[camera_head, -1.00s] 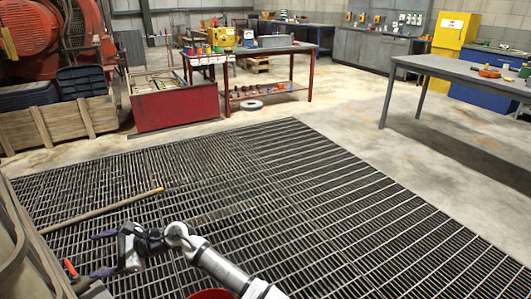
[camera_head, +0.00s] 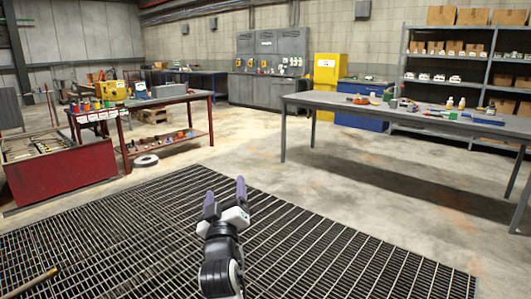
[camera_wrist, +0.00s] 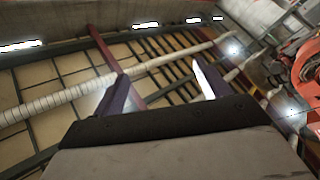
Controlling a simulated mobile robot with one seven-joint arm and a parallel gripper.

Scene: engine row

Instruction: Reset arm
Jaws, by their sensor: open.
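My gripper (camera_head: 225,192) is in the lower middle of the head view, above the dark floor grating (camera_head: 320,245). Its two purple-grey fingers point up and away from my body. In the wrist view my gripper (camera_wrist: 155,90) shows its fingers well apart with nothing between them. Behind them that view shows the ceiling beams, pipes and lights, so the gripper faces upward. It is open and empty, and touches nothing that I can see.
A grey table (camera_head: 340,103) with tools stands at the right. A red workbench (camera_head: 170,101) and a red bin (camera_head: 60,172) stand at the left. A pole (camera_head: 30,283) lies at the lower left. Shelves (camera_head: 404,45) and a yellow cabinet (camera_head: 328,70) line the back. Concrete floor between is clear.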

